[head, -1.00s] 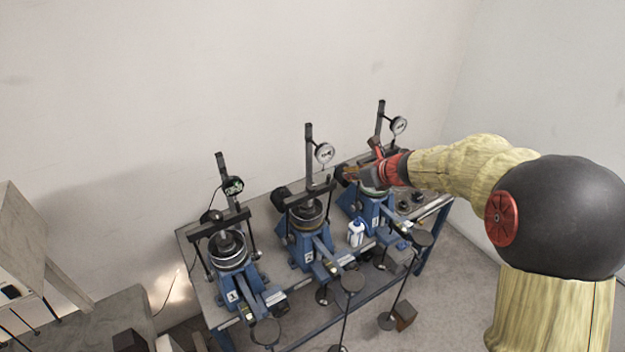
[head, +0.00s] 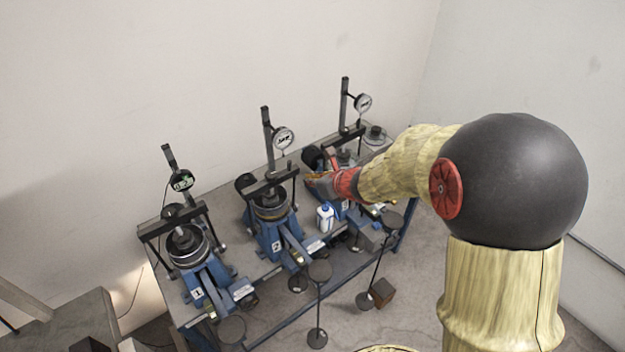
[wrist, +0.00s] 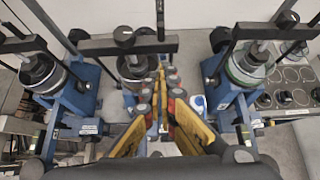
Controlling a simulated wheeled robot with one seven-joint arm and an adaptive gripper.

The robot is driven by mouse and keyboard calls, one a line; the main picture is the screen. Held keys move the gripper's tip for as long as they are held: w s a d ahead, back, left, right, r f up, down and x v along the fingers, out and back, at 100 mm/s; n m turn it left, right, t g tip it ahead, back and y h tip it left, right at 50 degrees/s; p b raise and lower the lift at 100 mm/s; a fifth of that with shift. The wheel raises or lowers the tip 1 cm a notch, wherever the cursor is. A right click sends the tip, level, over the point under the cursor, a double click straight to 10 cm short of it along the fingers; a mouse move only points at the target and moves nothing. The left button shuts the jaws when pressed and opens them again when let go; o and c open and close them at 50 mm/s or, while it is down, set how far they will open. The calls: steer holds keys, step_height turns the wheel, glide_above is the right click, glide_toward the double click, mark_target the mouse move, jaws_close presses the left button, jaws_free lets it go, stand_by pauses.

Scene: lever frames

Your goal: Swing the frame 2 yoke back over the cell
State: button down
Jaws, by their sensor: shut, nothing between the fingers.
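Frame 2 (head: 268,236) is the middle blue lever frame, with a round metal cell (head: 271,207) on top. Its dark yoke crossbar (head: 268,187) runs level at the cell's top; I cannot tell whether it is centred over the cell or set back. In the wrist view the frame 2 crossbar (wrist: 100,47) crosses above the cell (wrist: 132,70). My gripper (head: 312,181) is just right of that yoke's right end, between frames 2 and 3. In the wrist view its yellow fingers (wrist: 163,85) are shut with nothing between them, close to the crossbar's right end.
Frame 1 (head: 200,280) stands to the left and frame 3 (head: 335,205) to the right, partly behind my arm. A white-blue bottle (head: 325,218) stands between frames 2 and 3. Dial gauges (head: 283,138) rise on posts behind. Hanging weights (head: 318,272) project in front.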

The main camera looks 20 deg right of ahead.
steer(key=shift+w+a+f+p, duration=0.25)
steer(key=shift+w+a+f, duration=0.2)
steer(key=shift+w, duration=0.8)
steer(key=shift+w+a+f+p, duration=0.3)
steer(key=shift+w+a+f, duration=0.1)
steer(key=shift+w, duration=0.85)
steer(key=shift+w+a+f+p, duration=0.25)
steer(key=shift+w+a+f, duration=0.2)
steer(key=shift+w, duration=0.8)
steer(key=w, duration=0.1)
steer(key=w+a, duration=0.1)
steer(key=w, duration=0.1)
steer(key=w+r, duration=0.1)
steer(key=w, duration=0.1)
steer(key=shift+a+b, duration=0.25)
steer(key=shift+b, duration=0.1)
steer(key=shift+r, duration=0.15)
steer(key=shift+d, duration=0.1)
